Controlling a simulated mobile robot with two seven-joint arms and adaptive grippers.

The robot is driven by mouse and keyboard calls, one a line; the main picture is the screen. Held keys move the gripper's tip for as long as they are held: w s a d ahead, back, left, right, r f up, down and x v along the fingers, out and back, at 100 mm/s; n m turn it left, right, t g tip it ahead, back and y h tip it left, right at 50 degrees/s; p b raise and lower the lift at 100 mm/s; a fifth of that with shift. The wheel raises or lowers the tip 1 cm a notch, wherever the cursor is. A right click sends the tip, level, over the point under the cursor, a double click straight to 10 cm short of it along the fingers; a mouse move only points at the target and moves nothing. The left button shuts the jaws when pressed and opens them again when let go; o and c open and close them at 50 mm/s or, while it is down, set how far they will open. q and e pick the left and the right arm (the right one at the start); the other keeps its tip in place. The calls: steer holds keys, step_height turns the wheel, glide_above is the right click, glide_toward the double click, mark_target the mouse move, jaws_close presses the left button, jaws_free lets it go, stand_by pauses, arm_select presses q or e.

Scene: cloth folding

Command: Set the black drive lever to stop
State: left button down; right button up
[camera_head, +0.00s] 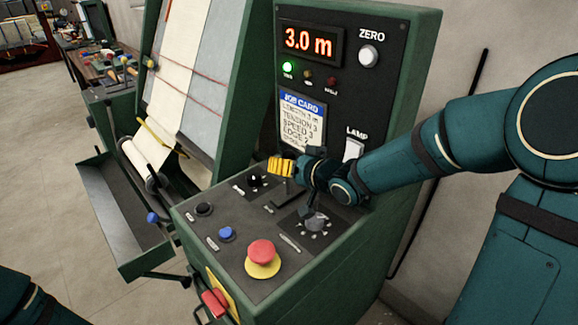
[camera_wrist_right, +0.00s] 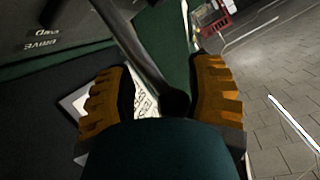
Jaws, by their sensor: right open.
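The black drive lever shows in the right wrist view as a dark rod ending in a round knob (camera_wrist_right: 175,103). The knob lies between the two yellow fingers of my right gripper (camera_wrist_right: 165,97), which are apart; contact with either finger cannot be told. In the head view my right gripper (camera_head: 283,167) is over the back of the green console's sloping panel, above the lever's slot plate (camera_head: 288,194). The gripper hides most of the lever there, so its exact setting cannot be read. My left gripper is out of view.
A red emergency button (camera_head: 261,253), blue button (camera_head: 226,233), black button (camera_head: 204,209) and grey rotary knob (camera_head: 316,222) share the panel. The display (camera_head: 309,40) reads 3.0 m, with a green light (camera_head: 288,67) lit. A cloth roll (camera_head: 150,155) hangs to the left.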

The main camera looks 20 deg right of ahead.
steer(key=shift+s, duration=0.1)
steer(key=v, duration=1.1)
steer(key=shift+s+r, duration=0.2)
steer(key=shift+s, duration=0.15)
steer(key=shift+d, duration=0.1)
